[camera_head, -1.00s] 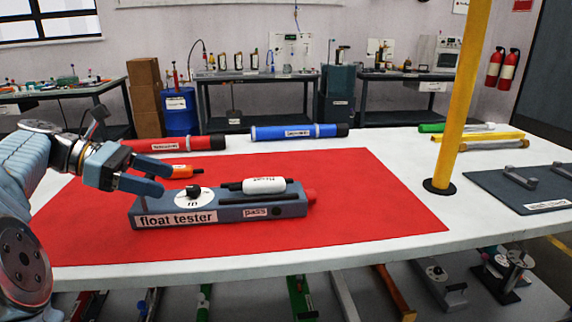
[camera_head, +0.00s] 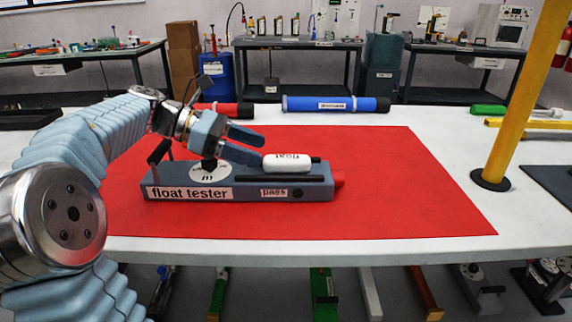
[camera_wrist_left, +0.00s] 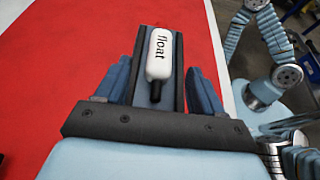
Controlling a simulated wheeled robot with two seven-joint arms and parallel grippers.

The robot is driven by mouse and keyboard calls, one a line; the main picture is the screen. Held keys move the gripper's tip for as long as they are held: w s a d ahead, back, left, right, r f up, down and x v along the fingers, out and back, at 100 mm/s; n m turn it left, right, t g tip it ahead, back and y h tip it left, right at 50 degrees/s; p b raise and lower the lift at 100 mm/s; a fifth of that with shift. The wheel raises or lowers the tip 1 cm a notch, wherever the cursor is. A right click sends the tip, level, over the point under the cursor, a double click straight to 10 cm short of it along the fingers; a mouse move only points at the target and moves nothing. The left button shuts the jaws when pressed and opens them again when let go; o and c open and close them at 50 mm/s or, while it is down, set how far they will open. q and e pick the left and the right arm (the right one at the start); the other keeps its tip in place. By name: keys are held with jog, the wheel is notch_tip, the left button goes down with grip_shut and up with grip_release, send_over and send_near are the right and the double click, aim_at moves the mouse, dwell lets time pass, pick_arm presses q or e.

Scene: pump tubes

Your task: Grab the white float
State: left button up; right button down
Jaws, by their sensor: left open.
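The white float (camera_head: 287,162), a white cylinder lettered "float" with a dark tip, lies on top of the blue-grey float tester (camera_head: 240,194). My left gripper (camera_head: 263,149) is open, just left of the float, its fingers pointing right towards it. In the left wrist view the float (camera_wrist_left: 160,52) lies ahead, between the lines of the two spread fingers, with its dark stem towards the palm. The fingers do not close on it, and I cannot tell any contact. My right gripper does not show.
The tester stands on a red mat (camera_head: 400,200) on a white table. A blue tube (camera_head: 335,104) and a red tube (camera_head: 228,109) lie behind. A yellow post (camera_head: 505,120) rises at the right. The mat right of the tester is clear.

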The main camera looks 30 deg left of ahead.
aim_at(279, 157)
pick_arm(q)
jog(key=x, duration=0.4)
jog(key=shift+r, duration=0.1)
jog(key=c, duration=1.2)
